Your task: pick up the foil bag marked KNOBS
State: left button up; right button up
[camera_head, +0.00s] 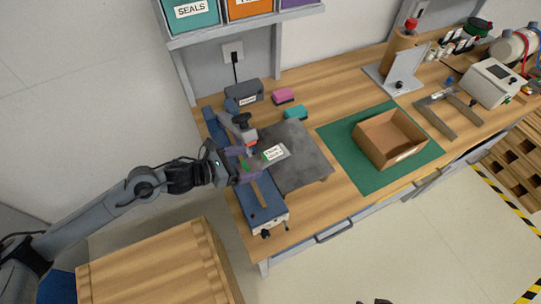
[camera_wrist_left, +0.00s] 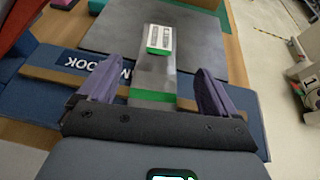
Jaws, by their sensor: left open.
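The foil bag (camera_head: 271,158) is grey and flat, with a white label and green bands. Its label is too small to read surely. It lies on the dark grey mat, its near end reaching toward the blue device. My left gripper (camera_head: 249,164) is open, its purple fingers pointing at the bag's near end. In the left wrist view the bag (camera_wrist_left: 154,78) runs between the two spread fingertips (camera_wrist_left: 160,72), with visible gaps on both sides. I see no grip on it. A small dark part at the bottom edge of the head view may be my right gripper.
The blue device (camera_head: 262,207) stands under and beside my left gripper, with an upright black-knobbed part close by. The grey mat (camera_head: 305,172) lies to the right. A cardboard box (camera_head: 390,138) stands on a green mat (camera_head: 345,165). Pink (camera_head: 284,96) and teal (camera_head: 296,112) blocks lie behind.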

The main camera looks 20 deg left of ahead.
aim_at(264, 158)
pick_arm(q)
jog(key=shift+x, duration=2.6)
jog(key=shift+a+f, duration=0.1)
jog(key=shift+f, duration=0.05)
jog(key=c, duration=1.1)
jog(key=shift+o, duration=0.2)
